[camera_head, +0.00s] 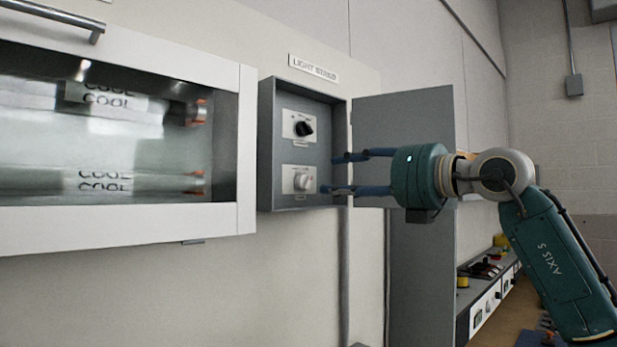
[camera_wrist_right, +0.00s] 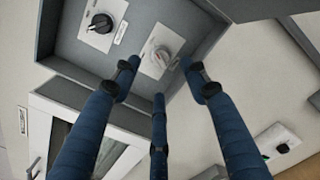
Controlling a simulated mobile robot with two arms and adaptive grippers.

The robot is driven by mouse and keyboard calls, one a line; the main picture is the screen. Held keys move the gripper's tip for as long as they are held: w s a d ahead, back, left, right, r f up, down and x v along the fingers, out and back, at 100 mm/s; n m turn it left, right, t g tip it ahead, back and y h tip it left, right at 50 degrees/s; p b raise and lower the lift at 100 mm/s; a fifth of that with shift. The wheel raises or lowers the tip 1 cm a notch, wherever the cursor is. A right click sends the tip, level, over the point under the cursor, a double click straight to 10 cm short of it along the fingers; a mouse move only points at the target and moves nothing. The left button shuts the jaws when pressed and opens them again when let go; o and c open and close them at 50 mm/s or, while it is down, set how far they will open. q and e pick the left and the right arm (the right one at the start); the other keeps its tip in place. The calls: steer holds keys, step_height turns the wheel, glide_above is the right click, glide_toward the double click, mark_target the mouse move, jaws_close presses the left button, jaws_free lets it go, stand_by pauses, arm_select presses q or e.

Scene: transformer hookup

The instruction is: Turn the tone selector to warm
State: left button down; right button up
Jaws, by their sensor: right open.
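A grey wall box (camera_head: 265,145) stands with its door (camera_head: 420,120) swung open to the right. Inside are two knobs on white plates: a black knob (camera_head: 304,128) above and a light grey knob (camera_head: 302,181) below. Their small lettering is too small to read, so I cannot tell which is the tone selector. My right gripper (camera_head: 338,174) is open and reaches in from the right, its blue fingers just short of the lower knob. In the right wrist view the grey knob (camera_wrist_right: 162,56) lies ahead of the spread fingertips, apart from them. The black knob (camera_wrist_right: 101,23) is at upper left.
A glass-fronted cabinet (camera_head: 245,150) with tubes marked COOL is left of the box. The open door stands behind my right gripper. A bench with controls (camera_head: 485,285) is at lower right. Another dark knob (camera_wrist_right: 282,148) shows in the right wrist view.

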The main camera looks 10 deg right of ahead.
mark_target(310, 180)
steer(key=p+x, duration=0.1)
steer(key=x, duration=0.1)
steer(key=p+x, duration=0.1)
steer(key=x, duration=0.2)
steer(key=shift+a+r+p, duration=0.15)
steer(key=shift+r+p, duration=0.05)
steer(key=shift+p, duration=0.1)
steer(key=p+x, duration=0.1)
steer(key=x, duration=0.1)
steer(key=shift+w+a+f, duration=0.15)
steer(key=shift+w, duration=0.15)
steer(key=shift+w+a, duration=0.2)
steer(key=shift+w, duration=0.05)
steer(key=shift+d, duration=0.1)
arm_select(q)
steer(key=r, duration=0.1)
steer(key=s+r, duration=0.1)
steer(key=d+r, duration=0.1)
steer(key=r, duration=0.1)
steer(key=shift+s+r, duration=0.1)
steer(key=shift+s, duration=0.2)
arm_select(e)
jaws_close()
